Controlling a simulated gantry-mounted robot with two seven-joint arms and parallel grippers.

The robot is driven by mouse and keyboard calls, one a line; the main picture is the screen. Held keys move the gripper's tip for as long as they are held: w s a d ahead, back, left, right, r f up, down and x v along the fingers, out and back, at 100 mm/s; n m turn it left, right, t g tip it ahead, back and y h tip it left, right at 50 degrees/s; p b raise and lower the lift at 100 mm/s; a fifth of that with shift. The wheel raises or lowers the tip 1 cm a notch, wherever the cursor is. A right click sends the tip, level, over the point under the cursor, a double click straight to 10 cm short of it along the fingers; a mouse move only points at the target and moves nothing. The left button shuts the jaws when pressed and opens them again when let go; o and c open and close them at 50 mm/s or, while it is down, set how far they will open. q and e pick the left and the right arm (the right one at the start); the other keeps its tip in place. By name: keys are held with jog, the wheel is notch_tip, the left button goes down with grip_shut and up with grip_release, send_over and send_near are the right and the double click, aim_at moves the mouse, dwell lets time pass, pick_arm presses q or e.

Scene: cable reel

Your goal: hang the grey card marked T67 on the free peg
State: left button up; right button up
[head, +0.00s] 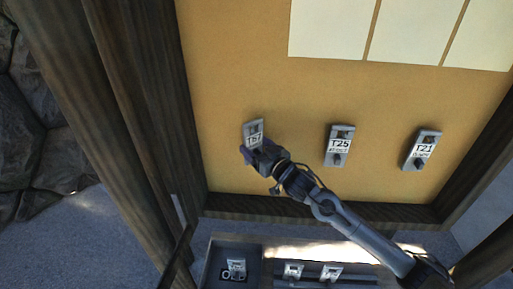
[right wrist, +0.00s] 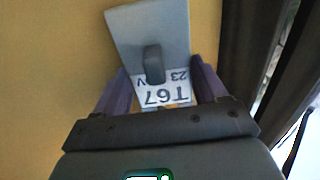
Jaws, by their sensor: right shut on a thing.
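The grey card marked T67 (head: 254,131) is at the left of the tan board, roughly level with the two hanging cards. It leans slightly in the head view. My right gripper (head: 249,152) is shut on its lower part. In the right wrist view the card (right wrist: 152,28) shows upside down, with its dark knob (right wrist: 153,66) and white T67 label between the purple fingers (right wrist: 153,88). I cannot make out the free peg, nor whether the card is on it or only in front of it. My left gripper is not in view.
Grey cards T25 (head: 339,145) and T21 (head: 421,150) hang to the right on the board (head: 240,60). Pale sheets (head: 331,28) are above. Below, a dark tray (head: 217,262) holds more small cards (head: 236,267). A dark wooden post (head: 140,90) stands left.

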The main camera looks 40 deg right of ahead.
jog(key=o, duration=1.1)
jog(key=shift+o, duration=0.2)
jog(key=shift+d+f, duration=0.1)
jog(key=shift+d, duration=0.1)
